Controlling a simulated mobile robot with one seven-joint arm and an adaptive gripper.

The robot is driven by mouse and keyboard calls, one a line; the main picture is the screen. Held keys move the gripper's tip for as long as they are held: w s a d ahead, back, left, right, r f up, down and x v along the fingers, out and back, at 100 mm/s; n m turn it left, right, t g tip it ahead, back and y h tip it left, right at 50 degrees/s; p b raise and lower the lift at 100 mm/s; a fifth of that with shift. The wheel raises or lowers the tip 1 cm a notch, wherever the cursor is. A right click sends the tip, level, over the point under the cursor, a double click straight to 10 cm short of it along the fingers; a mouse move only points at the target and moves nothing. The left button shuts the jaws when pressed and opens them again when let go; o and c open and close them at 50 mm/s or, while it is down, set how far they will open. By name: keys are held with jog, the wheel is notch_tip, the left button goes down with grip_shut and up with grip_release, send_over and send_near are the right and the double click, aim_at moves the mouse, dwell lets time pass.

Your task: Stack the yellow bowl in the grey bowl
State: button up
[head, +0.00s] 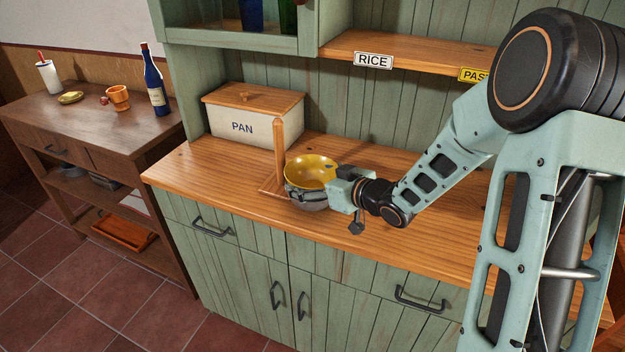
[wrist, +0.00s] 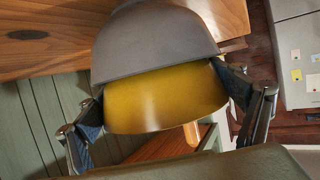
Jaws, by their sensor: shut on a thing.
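The yellow bowl (head: 312,171) sits upright on the counter side of my arm, its inside facing up. The grey bowl (head: 313,203) shows directly below it, mostly covered by the yellow bowl and my gripper (head: 322,192). In the wrist view the grey bowl (wrist: 155,45) hides part of the yellow bowl (wrist: 165,100), whose wall emerges from the grey rim. The yellow bowl appears at least partly inside the grey one; how deep it sits I cannot tell. My gripper (wrist: 158,88) has a finger on each side of the yellow bowl and is shut on it.
A wooden post (head: 279,150) on a base stands close behind the bowls at left. The PAN box (head: 255,120) is at the back left. The wooden counter (head: 205,178) is clear at front left. A side table (head: 90,110) holds a bottle (head: 155,82) and an orange mug (head: 118,98).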

jog(key=o, duration=1)
jog(key=shift+s+d+f, duration=0.15)
jog(key=shift+s+f, duration=0.05)
jog(key=shift+f, duration=0.45)
jog(key=shift+o, duration=1.2)
jog(key=shift+f, duration=0.2)
jog(key=shift+r, duration=0.15)
jog(key=shift+w+r+p, duration=0.1)
jog(key=shift+r+p, duration=0.2)
jog(key=r+p+v, duration=0.1)
jog(key=p+v, duration=0.1)
jog(key=v, duration=1)
jog(key=shift+w+r, duration=0.1)
jog(key=shift+w, duration=0.05)
